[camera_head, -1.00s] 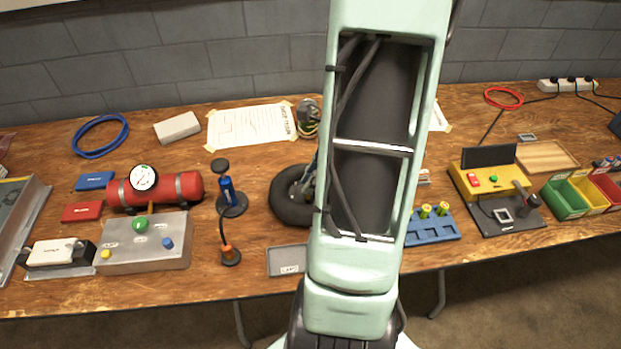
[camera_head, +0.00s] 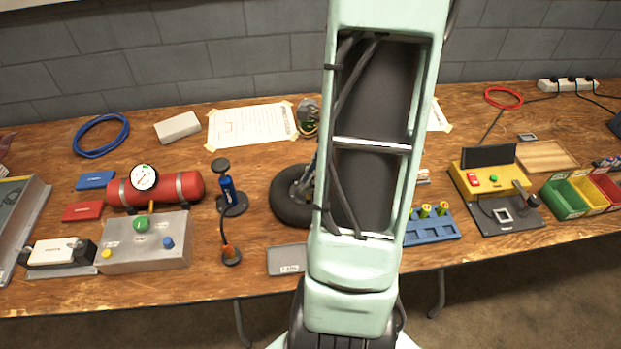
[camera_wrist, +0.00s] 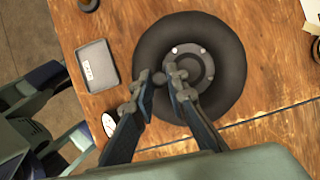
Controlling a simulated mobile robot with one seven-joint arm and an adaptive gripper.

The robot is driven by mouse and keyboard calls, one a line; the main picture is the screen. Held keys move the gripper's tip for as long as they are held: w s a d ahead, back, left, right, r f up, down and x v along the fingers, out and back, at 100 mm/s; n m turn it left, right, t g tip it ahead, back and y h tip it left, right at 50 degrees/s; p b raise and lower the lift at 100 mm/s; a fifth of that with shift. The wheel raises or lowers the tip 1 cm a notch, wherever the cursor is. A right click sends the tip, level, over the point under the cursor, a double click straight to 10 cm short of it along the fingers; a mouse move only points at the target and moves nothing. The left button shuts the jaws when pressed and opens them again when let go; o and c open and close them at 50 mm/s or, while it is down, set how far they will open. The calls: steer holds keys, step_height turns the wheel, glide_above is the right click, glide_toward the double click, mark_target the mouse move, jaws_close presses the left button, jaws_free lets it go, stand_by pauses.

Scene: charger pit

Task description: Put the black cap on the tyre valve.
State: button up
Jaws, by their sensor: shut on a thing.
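The black tyre (camera_head: 287,208) lies flat on the bench, partly hidden behind my arm in the head view. In the wrist view the tyre (camera_wrist: 229,45) shows nearly whole, with a grey hub (camera_wrist: 196,62) at its middle. My gripper (camera_wrist: 158,75) is over the tyre's left inner side, left of the hub. It is shut on a small dark round thing, the black cap (camera_wrist: 159,79), between the fingertips. I cannot make out the tyre valve; the fingers cover that area. I cannot tell whether the cap touches anything below.
A small labelled grey tray (camera_wrist: 97,65) lies left of the tyre; it looks empty. A blue hand pump (camera_head: 229,190) stands left of the tyre. A blue rack (camera_head: 432,228) with yellow-topped pieces is right of my arm. Bare wood lies between them.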

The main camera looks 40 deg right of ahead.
steer(key=shift+f+b, duration=1.05)
steer(key=shift+f, duration=0.35)
steer(key=o, duration=0.8)
steer(key=v, duration=1.2)
steer(key=shift+r, duration=0.1)
steer(key=shift+a, duration=0.1)
